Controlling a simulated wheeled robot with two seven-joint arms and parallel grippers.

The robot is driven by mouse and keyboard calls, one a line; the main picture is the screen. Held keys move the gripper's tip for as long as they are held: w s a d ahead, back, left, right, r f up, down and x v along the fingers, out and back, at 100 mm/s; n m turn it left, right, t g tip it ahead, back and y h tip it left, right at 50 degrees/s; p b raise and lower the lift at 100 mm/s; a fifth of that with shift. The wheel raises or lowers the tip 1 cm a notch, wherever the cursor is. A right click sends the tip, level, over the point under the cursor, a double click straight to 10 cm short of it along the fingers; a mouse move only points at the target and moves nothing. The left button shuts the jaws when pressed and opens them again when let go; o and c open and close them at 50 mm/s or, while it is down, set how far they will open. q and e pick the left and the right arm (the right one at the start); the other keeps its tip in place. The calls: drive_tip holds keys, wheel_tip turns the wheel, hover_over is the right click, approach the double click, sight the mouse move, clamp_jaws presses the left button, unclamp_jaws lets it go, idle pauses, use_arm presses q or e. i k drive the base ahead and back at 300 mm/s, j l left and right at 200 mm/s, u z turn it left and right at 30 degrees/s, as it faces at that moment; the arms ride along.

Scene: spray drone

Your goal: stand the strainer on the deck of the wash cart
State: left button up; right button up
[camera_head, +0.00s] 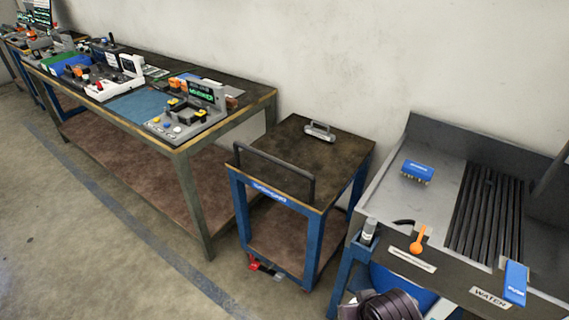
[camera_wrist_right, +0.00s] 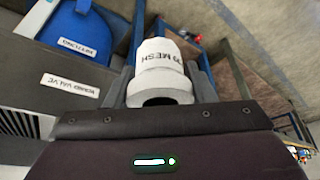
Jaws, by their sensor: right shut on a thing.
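The strainer (camera_wrist_right: 162,72) is a pale grey-white stepped cylinder printed with "MESH". It sits between the fingers of my right gripper (camera_wrist_right: 164,90) in the right wrist view, and the gripper is shut on it. In the head view my right wrist shows dark at the bottom edge, right of the cart, with its fingers not clear. The wash cart (camera_head: 290,160) has a blue frame, a brown deck, a dark handle rail along its front and a lower shelf. A grey handle-like piece (camera_head: 319,132) lies at the deck's back edge. My left gripper is not in view.
A grey sink unit (camera_head: 400,205) stands right of the cart, with a blue block (camera_head: 417,172), an orange lever (camera_head: 418,240) and a small grey cylinder (camera_head: 369,231) at its left corner. A cluttered workbench (camera_head: 185,148) stands left. Most of the deck is clear.

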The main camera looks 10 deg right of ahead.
sight(295, 161)
drive_tip(key=i+j+z, duration=0.15)
drive_tip(key=i+j, duration=0.55)
drive_tip(key=i+j+z, duration=0.15)
drive_tip(key=i+j, duration=0.5)
drive_tip(key=j, duration=0.1)
